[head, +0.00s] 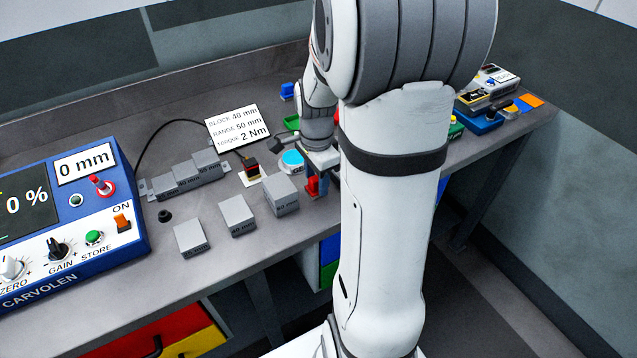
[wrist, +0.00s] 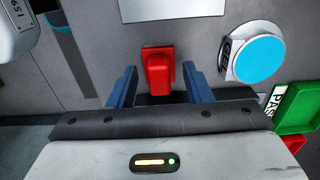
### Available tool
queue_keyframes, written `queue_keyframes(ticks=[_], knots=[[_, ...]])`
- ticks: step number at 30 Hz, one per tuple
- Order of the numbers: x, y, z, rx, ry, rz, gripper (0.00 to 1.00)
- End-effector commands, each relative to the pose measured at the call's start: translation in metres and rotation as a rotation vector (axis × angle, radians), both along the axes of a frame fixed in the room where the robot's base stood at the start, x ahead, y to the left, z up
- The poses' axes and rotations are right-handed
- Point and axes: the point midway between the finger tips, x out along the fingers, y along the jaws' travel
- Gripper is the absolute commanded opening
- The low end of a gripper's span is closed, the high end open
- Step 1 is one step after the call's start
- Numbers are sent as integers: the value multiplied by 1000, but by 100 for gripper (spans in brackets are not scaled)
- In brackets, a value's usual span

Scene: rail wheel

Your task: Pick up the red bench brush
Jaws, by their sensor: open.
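The red bench brush (wrist: 158,68) stands out from the grey bench top in the wrist view, with a dark strip at its near end. It lies between the two blue fingers of my gripper (wrist: 160,86), which are open with a gap on both sides of it. In the head view a red piece (head: 313,187) shows at the bench's front edge, just below my gripper (head: 322,160). My arm hides part of the bench there, and the fingertips are hard to make out.
Grey blocks (head: 238,215) stand left along the bench, near a blue control box (head: 120,222). A white card (head: 238,127) is behind.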

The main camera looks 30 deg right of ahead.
Motion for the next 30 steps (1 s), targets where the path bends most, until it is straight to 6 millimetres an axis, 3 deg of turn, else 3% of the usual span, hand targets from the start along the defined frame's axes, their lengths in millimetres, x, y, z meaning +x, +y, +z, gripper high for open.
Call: queue_keyframes(ticks=[7,24,30], knots=[[0,0,-2,0,-1,2,45],[0,1,-2,0,-1,3,0],[0,1,-2,0,-1,3,0]])
